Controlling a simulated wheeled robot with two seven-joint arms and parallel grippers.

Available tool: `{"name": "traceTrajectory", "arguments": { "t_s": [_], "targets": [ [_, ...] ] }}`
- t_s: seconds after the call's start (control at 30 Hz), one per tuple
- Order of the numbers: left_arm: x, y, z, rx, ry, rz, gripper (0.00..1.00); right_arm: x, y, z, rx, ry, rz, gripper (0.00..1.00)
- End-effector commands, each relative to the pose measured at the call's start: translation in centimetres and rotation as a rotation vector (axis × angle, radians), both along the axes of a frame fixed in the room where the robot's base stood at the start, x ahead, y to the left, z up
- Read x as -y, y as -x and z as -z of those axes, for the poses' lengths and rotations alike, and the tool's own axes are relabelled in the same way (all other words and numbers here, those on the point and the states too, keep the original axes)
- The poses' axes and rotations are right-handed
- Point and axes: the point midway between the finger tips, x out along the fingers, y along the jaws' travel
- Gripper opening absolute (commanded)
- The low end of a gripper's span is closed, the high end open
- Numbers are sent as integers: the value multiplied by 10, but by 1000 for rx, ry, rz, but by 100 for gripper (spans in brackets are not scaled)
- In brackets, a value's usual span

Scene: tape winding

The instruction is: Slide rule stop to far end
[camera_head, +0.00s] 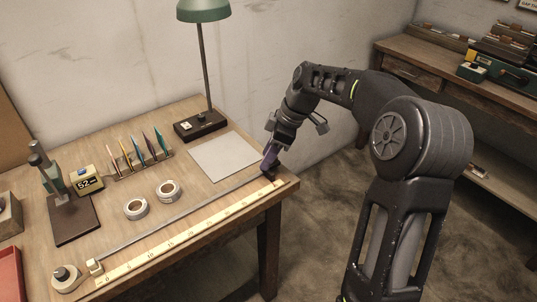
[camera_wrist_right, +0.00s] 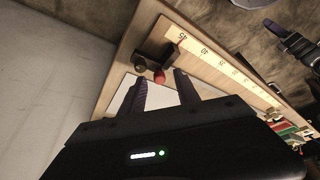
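The pale rule (camera_head: 190,231) lies along the table's front edge, with a grey strip running beside it. In the right wrist view its numbered scale (camera_wrist_right: 215,62) shows too. A dark block with a red knob (camera_wrist_right: 159,76), seemingly the rule stop (camera_wrist_right: 171,56), sits at the rule's high-number end. My right gripper (camera_head: 268,165) is low over that end in the head view. In the wrist view its two fingers (camera_wrist_right: 162,88) are apart, with the knob showing in the gap ahead of them. I cannot tell whether they touch it. A dark jointed part (camera_wrist_right: 298,44), probably my left gripper, is unclear.
A tape roll (camera_head: 66,278) and small pale block (camera_head: 95,266) are at the rule's left end. Two tape rolls (camera_head: 136,208) (camera_head: 169,190), a sheet (camera_head: 224,157), a lamp (camera_head: 203,70), a card rack (camera_head: 143,157) and a press stand (camera_head: 73,215) lie behind the rule.

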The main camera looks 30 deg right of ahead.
Motion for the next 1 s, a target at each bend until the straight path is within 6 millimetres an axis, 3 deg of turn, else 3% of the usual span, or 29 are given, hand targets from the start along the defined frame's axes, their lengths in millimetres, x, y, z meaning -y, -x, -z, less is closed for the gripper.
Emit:
{"name": "traceTrajectory", "arguments": {
  "t_s": [0.17,0.6,1.0],
  "targets": [
    [0,0,0,0,0,0,37,2,1,-7,2,0,1,38],
    [0,0,-1,0,0,0,37,21,17,-66,2,1,2,38],
    [0,0,-1,0,0,0,37,23,20,-72,0,0,0,38]
  ]
}}
